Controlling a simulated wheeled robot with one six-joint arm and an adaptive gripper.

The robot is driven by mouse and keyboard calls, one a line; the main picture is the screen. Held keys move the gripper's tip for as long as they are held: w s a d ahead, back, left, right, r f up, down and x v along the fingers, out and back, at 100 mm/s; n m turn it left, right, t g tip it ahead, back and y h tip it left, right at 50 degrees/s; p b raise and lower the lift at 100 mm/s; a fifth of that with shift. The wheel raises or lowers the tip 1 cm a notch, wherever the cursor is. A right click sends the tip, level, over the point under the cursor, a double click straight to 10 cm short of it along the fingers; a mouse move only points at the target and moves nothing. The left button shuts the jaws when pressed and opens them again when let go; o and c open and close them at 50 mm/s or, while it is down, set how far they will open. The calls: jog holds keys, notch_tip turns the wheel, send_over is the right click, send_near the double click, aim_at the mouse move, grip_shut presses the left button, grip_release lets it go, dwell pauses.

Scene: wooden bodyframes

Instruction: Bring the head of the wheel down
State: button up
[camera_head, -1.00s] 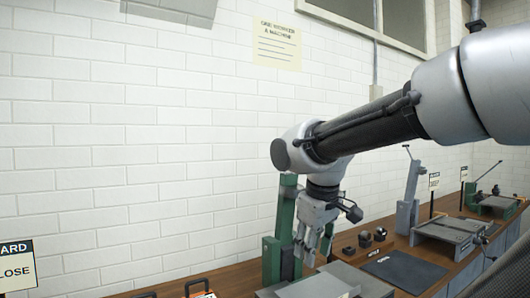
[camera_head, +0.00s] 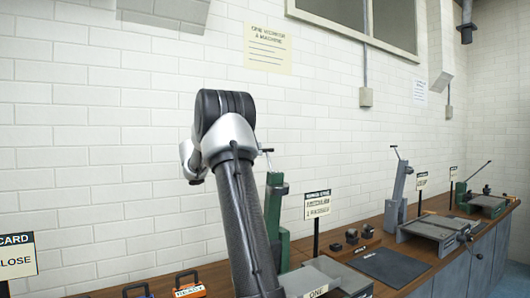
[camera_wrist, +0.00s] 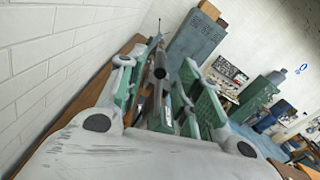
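A green upright machine (camera_head: 274,208) with a small lever on top stands on the bench, partly behind my arm. A grey-topped block marked "ONE" (camera_head: 317,291) is at its foot. A grey upright machine (camera_head: 397,207) with a slanted lever stands farther right. No wheel can be clearly made out, and I cannot tell which part is its head. In the wrist view my gripper (camera_wrist: 158,64) has its two fingers spread, with the bench and machine parts showing between them. Nothing is visibly held. In the head view my arm hides the fingers.
The wooden bench (camera_head: 345,240) runs along a white brick wall. A far machine with a long lever (camera_head: 482,201) stands right.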

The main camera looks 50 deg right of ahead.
aim_at(266, 150)
jog(key=x, duration=0.6)
grip_shut()
